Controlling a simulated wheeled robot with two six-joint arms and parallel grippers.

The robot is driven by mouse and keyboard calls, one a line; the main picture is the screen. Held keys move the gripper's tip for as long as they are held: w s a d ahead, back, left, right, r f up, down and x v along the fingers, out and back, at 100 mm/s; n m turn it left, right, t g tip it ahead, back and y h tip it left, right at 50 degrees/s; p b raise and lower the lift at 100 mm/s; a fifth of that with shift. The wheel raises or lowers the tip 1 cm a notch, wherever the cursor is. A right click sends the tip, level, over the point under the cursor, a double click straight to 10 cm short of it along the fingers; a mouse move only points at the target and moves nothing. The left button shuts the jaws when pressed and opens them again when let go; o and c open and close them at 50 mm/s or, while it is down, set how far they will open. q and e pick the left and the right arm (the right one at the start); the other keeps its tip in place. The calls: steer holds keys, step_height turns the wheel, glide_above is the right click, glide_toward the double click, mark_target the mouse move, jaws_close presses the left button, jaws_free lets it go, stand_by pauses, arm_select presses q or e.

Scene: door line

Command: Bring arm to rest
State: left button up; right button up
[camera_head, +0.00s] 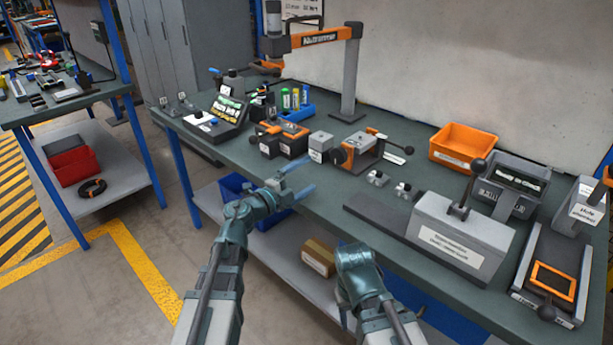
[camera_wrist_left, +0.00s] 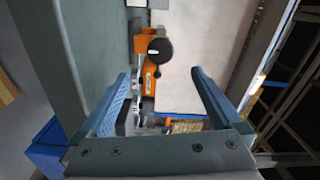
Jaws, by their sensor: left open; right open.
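My left arm reaches in from the lower left in the camera_head view. Its gripper (camera_head: 303,182) is over the front edge of the workbench (camera_head: 225,148), with its two blue fingers apart and nothing between them. In the left wrist view the left gripper (camera_wrist_left: 165,90) shows both fingers spread wide. My right arm (camera_head: 362,275) is bent in front of the bench, lower and nearer than the left gripper. Its fingers do not show; they are hidden behind or below the wrist.
An orange-and-grey clamp fixture (camera_head: 360,150) stands on the bench just beyond the left gripper. A grey block with a lever (camera_head: 460,235) and an orange bin (camera_head: 463,147) are to the right. A cardboard box (camera_head: 319,257) lies on the lower shelf. Open floor lies at left.

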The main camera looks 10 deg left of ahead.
arm_select(q)
steer(key=w+a+r+n+t+y+p, duration=0.25)
steer(key=a+r+n+y+p, duration=0.35)
steer(key=r+n+y+p, duration=0.5)
steer(key=s+d+f+n+g+y+p, duration=0.1)
steer(key=s+f+n+g+y+p, duration=0.2)
steer(key=s+f+n+g+p, duration=0.7)
steer(key=s+d+g+h, duration=0.1)
steer(key=s+d+g, duration=0.2)
steer(key=s, duration=0.7)
steer(key=s+d+m+g+h+p, duration=0.1)
steer(key=s+d+g, duration=0.3)
steer(key=s, duration=0.5)
steer(key=shift+s+d+f+m+p, duration=0.15)
steer(key=shift+s+d+m+p, duration=0.2)
steer(key=shift+d, duration=0.3)
